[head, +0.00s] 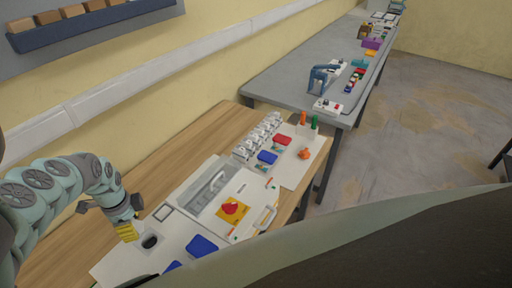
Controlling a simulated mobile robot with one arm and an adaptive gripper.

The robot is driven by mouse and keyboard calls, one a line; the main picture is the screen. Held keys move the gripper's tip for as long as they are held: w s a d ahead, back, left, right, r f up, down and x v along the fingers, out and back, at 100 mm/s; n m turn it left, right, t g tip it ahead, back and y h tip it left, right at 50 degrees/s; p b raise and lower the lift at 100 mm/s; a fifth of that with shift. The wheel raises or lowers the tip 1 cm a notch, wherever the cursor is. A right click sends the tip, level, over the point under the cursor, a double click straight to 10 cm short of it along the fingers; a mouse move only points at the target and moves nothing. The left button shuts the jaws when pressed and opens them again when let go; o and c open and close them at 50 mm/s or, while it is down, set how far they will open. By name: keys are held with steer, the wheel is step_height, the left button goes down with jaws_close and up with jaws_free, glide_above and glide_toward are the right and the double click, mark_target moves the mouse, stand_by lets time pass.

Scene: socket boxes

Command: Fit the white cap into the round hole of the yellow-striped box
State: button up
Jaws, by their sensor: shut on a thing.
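My gripper (125,214) is at the lower left, pointing down over the near end of the wooden table. Directly below its fingers is a small yellow block with darker stripes (126,232), which looks like the yellow-striped box. I cannot tell whether the gripper touches it. A small pale patch shows beside the fingertips and may be the white cap, but it is too small to make out. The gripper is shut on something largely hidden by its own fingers. A dark round spot (150,242) lies just right of the yellow block; whether it is the box's hole is unclear.
A white panel (238,190) with a red knob and a handle lies right of the gripper. Blue pieces (202,245) lie near it. Several white sockets (258,138) stand farther back. A grey table (290,77) is beyond. Bare wood (60,255) is left of the gripper.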

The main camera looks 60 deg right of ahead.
mark_target(141, 228)
steer(key=shift+s+d+f+m, duration=0.4)
steer(key=shift+s+d+m, duration=0.25)
steer(key=shift+d+m, duration=0.05)
steer(key=shift+f+b, duration=1.9)
steer(key=shift+f, duration=0.25)
steer(key=shift+a, duration=0.1)
steer(key=shift+f, duration=0.2)
steer(key=shift+f+b, duration=0.55)
steer(key=shift+b, duration=0.35)
steer(key=shift+f, duration=0.1)
